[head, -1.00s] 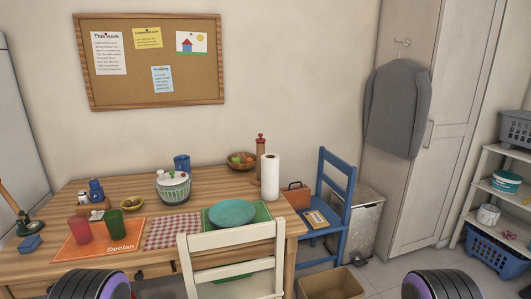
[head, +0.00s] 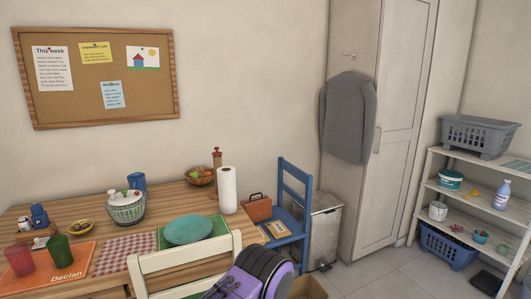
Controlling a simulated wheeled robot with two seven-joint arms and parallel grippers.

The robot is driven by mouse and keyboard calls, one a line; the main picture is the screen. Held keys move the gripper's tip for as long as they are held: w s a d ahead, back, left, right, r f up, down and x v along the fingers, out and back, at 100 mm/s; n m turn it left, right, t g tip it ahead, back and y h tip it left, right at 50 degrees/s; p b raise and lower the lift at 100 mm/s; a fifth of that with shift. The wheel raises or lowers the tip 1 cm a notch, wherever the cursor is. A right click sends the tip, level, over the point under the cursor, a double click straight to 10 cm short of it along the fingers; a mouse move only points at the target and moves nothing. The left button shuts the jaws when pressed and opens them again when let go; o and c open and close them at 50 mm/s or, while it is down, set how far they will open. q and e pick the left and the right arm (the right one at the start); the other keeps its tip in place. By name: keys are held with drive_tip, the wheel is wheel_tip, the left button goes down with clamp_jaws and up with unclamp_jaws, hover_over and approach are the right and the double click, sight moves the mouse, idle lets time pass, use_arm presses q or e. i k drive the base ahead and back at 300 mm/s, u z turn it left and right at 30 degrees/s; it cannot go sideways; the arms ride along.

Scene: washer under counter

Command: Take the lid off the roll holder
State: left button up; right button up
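A white paper roll (head: 227,190) stands upright near the right end of the wooden table. I cannot make out a roll holder or a lid on it at this size. A purple and black part of my own arm shows at the bottom centre, in front of the white chair.
The table (head: 62,213) carries a salad spinner (head: 126,210), a turquoise plate (head: 188,230), cups and a fruit bowl (head: 200,175). A white chair (head: 185,262) and blue chair (head: 290,220) stand close by.

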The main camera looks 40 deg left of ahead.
sight(217, 154)
drive_tip(key=z, duration=0.05)
drive_tip(key=i, duration=2.65)
drive_tip(key=u, duration=2.65)
